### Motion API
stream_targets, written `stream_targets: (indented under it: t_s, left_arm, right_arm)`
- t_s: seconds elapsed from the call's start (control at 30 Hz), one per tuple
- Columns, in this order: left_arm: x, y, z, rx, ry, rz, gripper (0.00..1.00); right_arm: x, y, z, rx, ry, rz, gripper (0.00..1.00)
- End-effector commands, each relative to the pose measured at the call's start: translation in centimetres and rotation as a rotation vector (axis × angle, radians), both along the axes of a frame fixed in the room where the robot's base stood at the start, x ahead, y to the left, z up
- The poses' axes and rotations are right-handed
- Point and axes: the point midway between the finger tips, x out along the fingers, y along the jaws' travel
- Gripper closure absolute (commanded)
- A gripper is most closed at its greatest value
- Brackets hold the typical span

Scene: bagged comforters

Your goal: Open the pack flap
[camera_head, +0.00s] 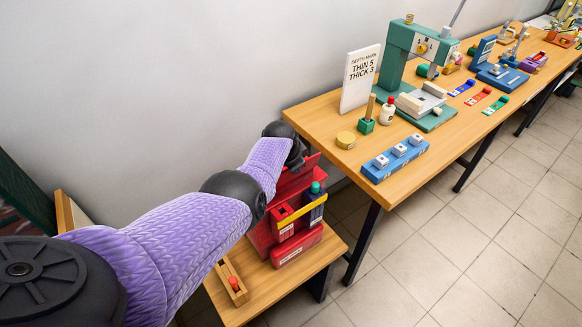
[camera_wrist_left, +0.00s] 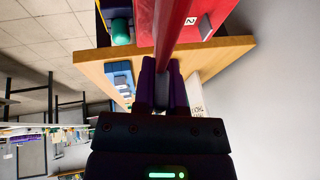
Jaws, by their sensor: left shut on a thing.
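The red pack (camera_head: 262,236) stands on a low wooden table, with a yellow strap (camera_head: 301,214) across its front and a green-capped bottle (camera_head: 315,189) in it. My left arm reaches over to its upper back, where the fingers are hidden in the head view behind the black wrist. In the left wrist view, my left gripper (camera_wrist_left: 163,80) is shut on the edge of a red flap (camera_wrist_left: 173,30). My right gripper is out of view.
A wooden tray with a red knob (camera_head: 234,283) lies on the low table, left of the pack. A taller workbench (camera_head: 330,112) to the right carries a sign (camera_head: 360,78), a green press (camera_head: 405,50) and a blue block (camera_head: 395,160). The wall is close behind the pack.

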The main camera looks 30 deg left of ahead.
Motion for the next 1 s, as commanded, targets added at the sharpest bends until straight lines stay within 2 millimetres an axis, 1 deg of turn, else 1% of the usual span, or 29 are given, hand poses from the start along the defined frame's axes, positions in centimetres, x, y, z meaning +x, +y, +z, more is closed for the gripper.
stream_targets:
  t_s: [0.03, 0.1, 0.3, 0.47, 0.9, 0.93, 0.97, 1.0]
  left_arm:
    - [0.0, 0.1, -0.3, -0.02, 0.01, 0.001, 1.0]
    - [0.0, 0.1, -0.3, -0.053, 0.024, 0.002, 1.0]
    - [0.0, 0.1, -0.1, -0.117, 0.052, 0.001, 1.0]
    - [0.0, 0.1, -0.1, -0.141, 0.062, 0.001, 1.0]
    - [0.0, 0.0, 0.0, -0.147, 0.066, 0.0, 1.0]
    - [0.0, 0.0, 0.0, -0.147, 0.066, 0.0, 0.81]
    - [0.0, 0.0, 0.0, -0.147, 0.066, 0.0, 0.75]
    - [0.0, 0.0, 0.0, -0.146, 0.065, 0.0, 0.67]
  right_arm:
    - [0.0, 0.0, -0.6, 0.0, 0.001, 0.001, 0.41]
    - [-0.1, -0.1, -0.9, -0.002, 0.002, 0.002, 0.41]
    - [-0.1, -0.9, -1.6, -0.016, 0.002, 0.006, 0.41]
    - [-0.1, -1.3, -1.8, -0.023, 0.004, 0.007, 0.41]
    - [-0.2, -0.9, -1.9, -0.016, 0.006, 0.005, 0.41]
    - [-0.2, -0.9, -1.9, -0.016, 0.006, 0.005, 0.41]
    - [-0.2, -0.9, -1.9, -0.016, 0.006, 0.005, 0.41]
    - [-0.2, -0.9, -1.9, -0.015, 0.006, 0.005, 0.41]
